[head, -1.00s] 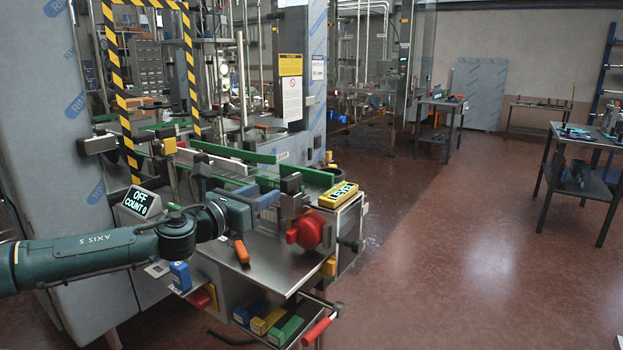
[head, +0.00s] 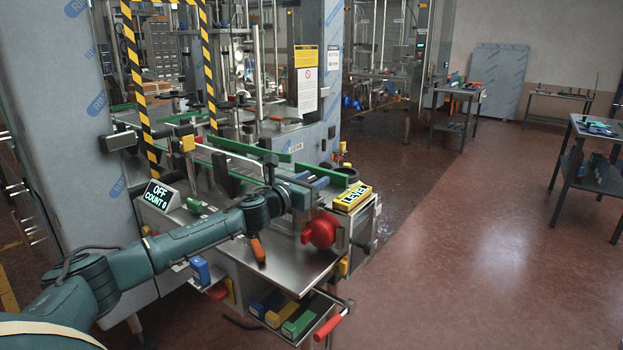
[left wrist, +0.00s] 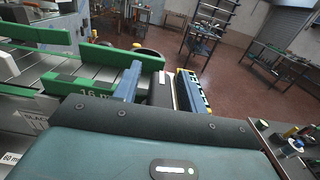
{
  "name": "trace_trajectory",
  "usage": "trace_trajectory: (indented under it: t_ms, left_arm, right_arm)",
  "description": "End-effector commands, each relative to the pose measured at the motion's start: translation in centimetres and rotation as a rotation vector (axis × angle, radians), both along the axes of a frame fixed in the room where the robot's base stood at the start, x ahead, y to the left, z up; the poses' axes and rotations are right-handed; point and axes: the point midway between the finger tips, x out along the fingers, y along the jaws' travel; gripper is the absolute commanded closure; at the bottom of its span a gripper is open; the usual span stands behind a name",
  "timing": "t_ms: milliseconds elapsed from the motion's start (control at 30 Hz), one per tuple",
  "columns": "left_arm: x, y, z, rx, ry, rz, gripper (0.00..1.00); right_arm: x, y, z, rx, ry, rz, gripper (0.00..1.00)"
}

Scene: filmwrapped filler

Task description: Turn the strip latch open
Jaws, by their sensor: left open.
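My left gripper (head: 318,183) reaches in over the steel machine bench (head: 290,262), its blue fingers apart. In the left wrist view its fingers (left wrist: 157,88) stand on either side of a dark block with a pale edge (left wrist: 162,92). I cannot tell whether they touch it. No part is clearly recognisable as the strip latch; the dark block may belong to it, and the gripper hides much of it. A red round knob (head: 320,230) is just below the gripper. An orange handle (head: 257,248) points down beneath my wrist. My right gripper is out of view.
A yellow box marked LEVEL (head: 352,197) lies close right of the gripper. Green guide rails (head: 250,150) run behind it. A red-handled bar (head: 328,327) and coloured blocks (head: 298,322) are low in front. Open floor (head: 460,260) lies to the right.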

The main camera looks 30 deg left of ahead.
Motion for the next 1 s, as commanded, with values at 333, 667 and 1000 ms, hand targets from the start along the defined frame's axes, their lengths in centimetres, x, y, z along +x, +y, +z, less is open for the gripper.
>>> trace_trajectory:
  t_ms: [333,667,1000]
  left_arm:
    - [0.05,0.01,0.01,0.000,0.000,0.000,0.66]
    - [0.03,0.02,0.02,-0.001,0.000,0.000,0.93]
    - [0.03,0.01,0.09,-0.001,0.000,0.014,1.00]
  right_arm:
    - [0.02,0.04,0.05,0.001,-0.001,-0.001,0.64]
    - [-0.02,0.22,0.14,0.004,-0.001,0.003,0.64]
    - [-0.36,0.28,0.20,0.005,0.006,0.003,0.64]
